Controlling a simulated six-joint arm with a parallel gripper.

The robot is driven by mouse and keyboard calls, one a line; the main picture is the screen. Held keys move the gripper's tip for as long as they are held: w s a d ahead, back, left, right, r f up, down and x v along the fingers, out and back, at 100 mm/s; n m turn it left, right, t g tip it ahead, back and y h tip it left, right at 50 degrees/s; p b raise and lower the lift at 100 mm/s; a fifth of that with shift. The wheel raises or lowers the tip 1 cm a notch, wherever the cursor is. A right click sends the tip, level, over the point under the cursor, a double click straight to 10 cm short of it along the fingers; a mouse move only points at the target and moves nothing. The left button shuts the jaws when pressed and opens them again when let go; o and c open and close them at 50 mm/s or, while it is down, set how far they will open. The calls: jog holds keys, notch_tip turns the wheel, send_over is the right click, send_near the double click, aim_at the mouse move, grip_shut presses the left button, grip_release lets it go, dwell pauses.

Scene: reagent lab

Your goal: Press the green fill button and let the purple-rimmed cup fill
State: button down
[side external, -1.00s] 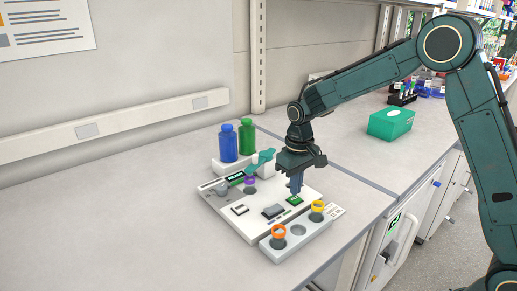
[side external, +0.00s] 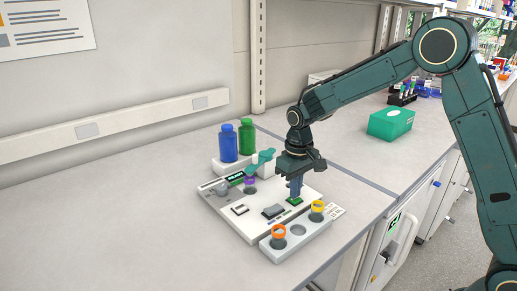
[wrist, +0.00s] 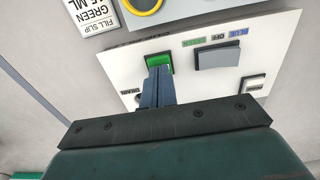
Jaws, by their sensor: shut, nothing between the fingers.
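The green fill button (side external: 294,202) sits on the front right of the white panel (side external: 228,206); it also shows in the wrist view (wrist: 159,60). My gripper (side external: 296,196) is shut and empty, pointing down, with its fingertips at the button. In the wrist view the fingertips (wrist: 160,70) overlap the button's near part; I cannot tell how far it is pressed in. The purple-rimmed cup (side external: 250,186) stands at the back of the panel under the teal spout (side external: 262,161). Its contents are too small to make out.
A grey selector switch (wrist: 217,56) labelled blue, off and green lies beside the button. A rack (side external: 299,242) in front holds an orange-rimmed cup (side external: 279,236) and a yellow-rimmed cup (side external: 317,209). Blue (side external: 228,144) and green bottles (side external: 247,137) stand behind. The counter's left is clear.

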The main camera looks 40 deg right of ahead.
jog(key=shift+f, duration=0.55)
dwell(0.4)
jog(key=shift+r, duration=3.5)
jog(key=shift+r, duration=0.1)
jog(key=s+r+t, duration=0.3)
jog(key=s+r, duration=0.8)
jog(key=s, duration=0.2)
jog(key=s+d+t, duration=0.1)
jog(key=s+t, duration=0.1)
jog(key=s, duration=1.3)
jog(key=shift+s+f+t, duration=0.3)
jog(key=shift+s, duration=0.05)
